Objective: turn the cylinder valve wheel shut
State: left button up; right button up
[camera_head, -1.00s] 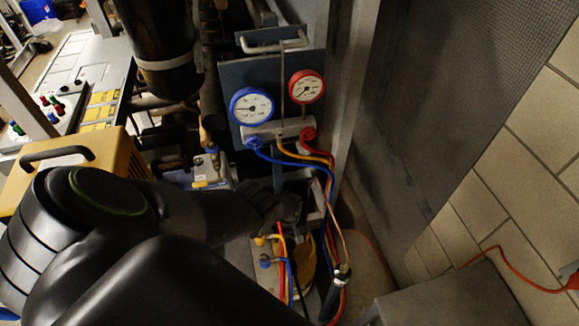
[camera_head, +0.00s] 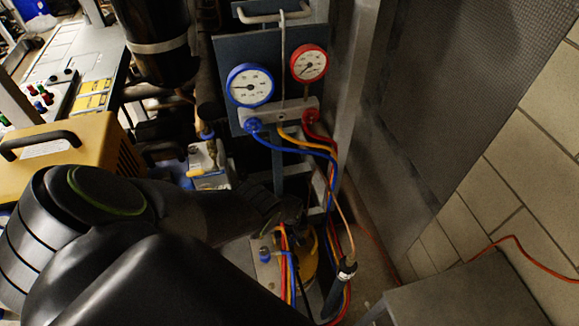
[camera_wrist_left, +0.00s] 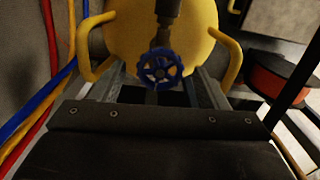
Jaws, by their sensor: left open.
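The valve wheel (camera_wrist_left: 160,69) is small, blue and spoked. In the left wrist view it sits on a dark stem in front of the rounded yellow cylinder (camera_wrist_left: 190,32), which has yellow handle bars on both sides. My left gripper (camera_wrist_left: 163,88) is open, with one finger to each side below the wheel and no visible grip on it. In the head view my black left arm comes in from the left, its end low beside the hoses. The yellow cylinder shows partly there (camera_head: 305,262), and the wheel is hidden. My right gripper is in neither view.
A gauge panel with a blue gauge (camera_head: 250,86) and a red gauge (camera_head: 309,64) stands above. Blue, yellow and red hoses (camera_head: 332,185) hang down near the cylinder. A grey post (camera_head: 358,90) and dark mesh panel (camera_head: 435,110) stand right. An orange reel (camera_wrist_left: 279,82) lies right.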

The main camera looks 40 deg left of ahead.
pick_arm(q)
jog(key=c, duration=1)
jog(key=m, duration=0.4)
jog(key=shift+m, duration=0.4)
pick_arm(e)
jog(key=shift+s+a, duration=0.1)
pick_arm(q)
jog(key=o, duration=1)
jog(key=shift+r, duration=0.1)
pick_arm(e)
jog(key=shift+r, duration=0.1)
